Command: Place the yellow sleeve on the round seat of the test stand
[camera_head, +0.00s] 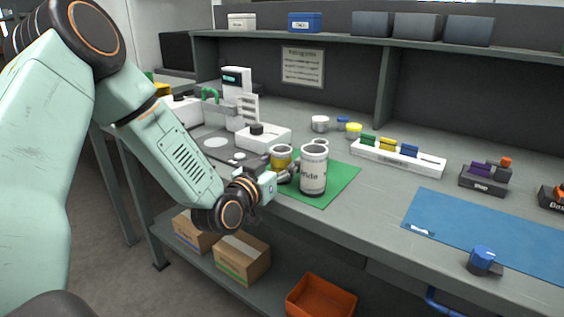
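A small yellow piece (387,145), which may be the yellow sleeve, sits in a white rack (425,165) between a green and a blue piece. A white instrument with an upright column (237,85), which looks like the test stand, is at the back left of the bench. A pale round disc (216,143) lies on the dark plate in front of it and may be the round seat. My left gripper (287,174) is at the bench's front edge, beside an amber-and-white jar (280,155) and a white labelled jar (314,170). Whether its fingers touch either jar is unclear. My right gripper is out of view.
A green mat (343,180) lies under the jars. Behind it are a white round container (320,123) and a yellow-topped one (353,130).

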